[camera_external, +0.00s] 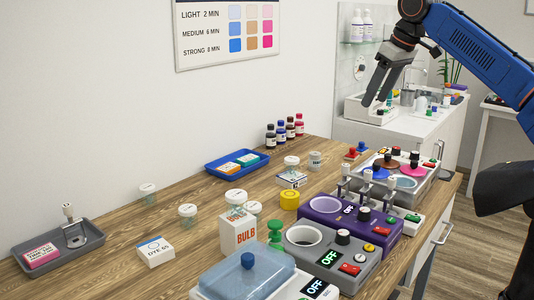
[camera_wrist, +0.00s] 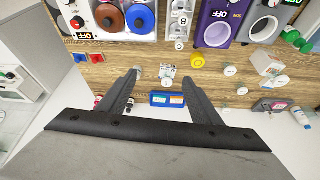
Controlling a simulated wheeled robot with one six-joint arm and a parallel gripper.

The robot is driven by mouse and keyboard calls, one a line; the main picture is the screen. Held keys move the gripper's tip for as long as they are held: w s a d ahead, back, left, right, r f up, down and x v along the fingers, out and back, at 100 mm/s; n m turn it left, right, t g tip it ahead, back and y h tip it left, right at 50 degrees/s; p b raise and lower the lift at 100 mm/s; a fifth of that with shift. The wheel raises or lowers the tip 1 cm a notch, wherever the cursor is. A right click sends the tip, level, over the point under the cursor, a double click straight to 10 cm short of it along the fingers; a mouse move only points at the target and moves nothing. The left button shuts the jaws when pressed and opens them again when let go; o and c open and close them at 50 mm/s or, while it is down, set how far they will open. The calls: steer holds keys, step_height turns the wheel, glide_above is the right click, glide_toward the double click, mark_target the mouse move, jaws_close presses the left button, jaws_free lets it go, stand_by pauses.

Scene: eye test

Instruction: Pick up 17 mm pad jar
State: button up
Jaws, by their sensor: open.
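Several small clear jars with white lids stand on the wooden counter; their size marks are too small to read, so I cannot tell which is the 17 mm pad jar. In the external view one jar (camera_external: 147,191) is at the left, another (camera_external: 188,213) nearer the middle, and one (camera_external: 292,163) by a small box. My gripper (camera_external: 376,103) is open and empty, high above the counter's far end. In the wrist view its fingers (camera_wrist: 162,76) are spread, with the counter far beyond them.
A blue tray (camera_external: 209,169) holds small boxes by the wall, beside dark bottles (camera_external: 281,134). A grey tray (camera_external: 93,240) is at the left. A purple machine (camera_external: 318,208), a grey machine (camera_external: 299,252) and a blue-lidded container (camera_external: 270,263) crowd the front edge. A yellow roll (camera_external: 289,200) stands mid-counter.

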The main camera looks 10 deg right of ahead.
steer(key=w+a+f+n, duration=0.1)
steer(key=w+a+n, duration=0.1)
steer(key=a, duration=1.1)
steer(key=n+g+y, duration=0.2)
steer(key=n+g, duration=0.1)
steer(key=n, duration=0.3)
glide_above(189, 208)
steer(key=s+d, duration=0.1)
steer(key=d, duration=0.5)
step_height(189, 208, down, 8)
steer(key=x, duration=0.7)
steer(key=d+x, duration=0.1)
steer(key=x, duration=0.6)
steer(key=d+f+x, duration=0.1)
steer(key=x, duration=0.6)
steer(key=shift+d+f, duration=0.1)
steer(key=shift+f, duration=0.25)
steer(key=c, duration=1.1)
steer(key=shift+r, duration=0.15)
steer(key=shift+c, duration=0.2)
